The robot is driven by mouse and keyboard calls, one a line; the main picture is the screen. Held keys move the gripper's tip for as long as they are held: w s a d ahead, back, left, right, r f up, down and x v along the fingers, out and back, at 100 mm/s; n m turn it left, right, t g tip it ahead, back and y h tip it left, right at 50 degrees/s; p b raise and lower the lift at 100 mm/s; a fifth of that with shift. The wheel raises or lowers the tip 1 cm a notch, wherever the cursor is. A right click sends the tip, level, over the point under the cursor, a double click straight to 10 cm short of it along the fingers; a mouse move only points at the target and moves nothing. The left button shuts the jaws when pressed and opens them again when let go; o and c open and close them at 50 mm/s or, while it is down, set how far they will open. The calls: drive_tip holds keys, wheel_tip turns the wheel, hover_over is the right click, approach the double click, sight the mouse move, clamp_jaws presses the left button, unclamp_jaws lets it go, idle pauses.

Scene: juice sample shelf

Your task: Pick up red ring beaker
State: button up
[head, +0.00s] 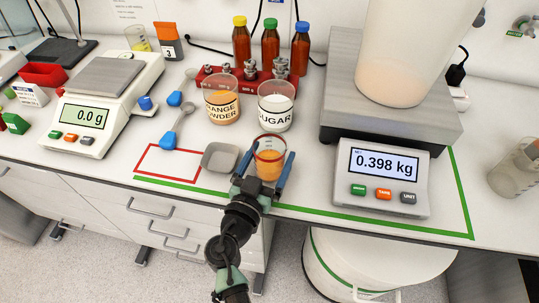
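The red ring beaker (269,166) is a clear beaker with a red ring near its top and orange liquid in it. It stands upright near the front edge of the counter, left of the scale reading 0.398 kg. My gripper (268,158) reaches in from the front, with one blue finger on each side of the beaker. The fingers are spread apart, with a narrow gap seeming to show beside the beaker. My gripper's body hides the beaker's lowest front part.
A grey weighing dish (219,158) sits close on the left. The orange powder jar (222,106) and sugar jar (275,108) stand behind. The large scale (381,178) bears a big container (400,55) on the right. A blue scoop (172,137) lies left.

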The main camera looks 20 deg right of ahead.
drive_tip(key=c, duration=1.2)
drive_tip(key=shift+r, duration=0.1)
wheel_tip(320, 180, up, 18)
drive_tip(key=shift+p, duration=1.2)
